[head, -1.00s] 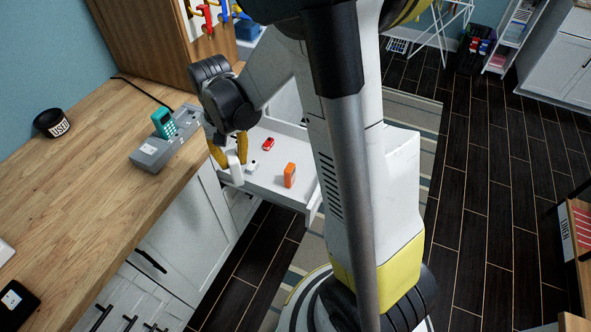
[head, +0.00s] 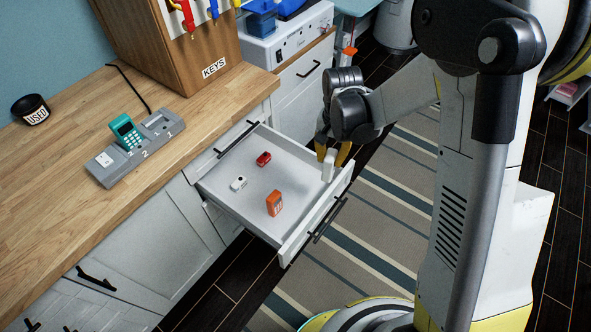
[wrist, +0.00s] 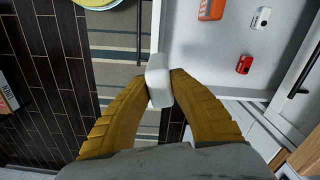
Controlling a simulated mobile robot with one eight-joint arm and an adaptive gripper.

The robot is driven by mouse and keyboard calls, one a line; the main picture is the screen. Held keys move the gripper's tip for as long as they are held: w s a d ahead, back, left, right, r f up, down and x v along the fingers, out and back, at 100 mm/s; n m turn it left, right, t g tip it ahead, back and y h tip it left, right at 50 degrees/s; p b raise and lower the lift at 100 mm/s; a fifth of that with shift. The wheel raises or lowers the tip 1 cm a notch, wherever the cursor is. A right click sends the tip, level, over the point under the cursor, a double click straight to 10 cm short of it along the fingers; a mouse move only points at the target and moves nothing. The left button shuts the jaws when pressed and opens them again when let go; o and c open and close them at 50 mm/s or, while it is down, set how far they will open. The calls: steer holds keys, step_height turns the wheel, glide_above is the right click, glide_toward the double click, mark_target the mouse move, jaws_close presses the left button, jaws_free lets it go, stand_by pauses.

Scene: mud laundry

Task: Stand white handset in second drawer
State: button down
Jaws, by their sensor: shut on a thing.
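My gripper (head: 332,154) is shut on the white handset (head: 328,168), at the right-hand end of the open drawer (head: 232,208). In the wrist view, the handset (wrist: 158,82) is pinched between the yellow fingers of my gripper (wrist: 160,86). It overlaps the edge of the drawer (wrist: 212,62), with striped rug and dark floor beyond. I cannot tell whether it touches the drawer wall.
A wooden key cabinet (head: 190,60) stands at the counter's back. The drawer's left and front floor is mostly free.

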steer(key=shift+w+a+f+m+b, duration=0.55)
steer(key=shift+w+a+f+b, duration=1.05)
steer(key=shift+f, duration=1.25)
steer(key=shift+w+a+f+m+b, duration=0.5)
steer(key=shift+w+a+f+b, duration=0.9)
steer(key=shift+w+f, duration=1.15)
steer(key=shift+w+a+f+m+b, duration=0.55)
steer(key=shift+w+a+f+b, duration=0.85)
steer(key=shift+f, duration=1.8)
steer(key=shift+w+a+p, duration=0.15)
steer(key=shift+a+p, duration=0.2)
steer(key=shift+a, duration=0.15)
steer(key=shift+f, duration=0.15)
steer(key=c, duration=1.4)
jaws_free()
steer(key=shift+o, duration=0.6)
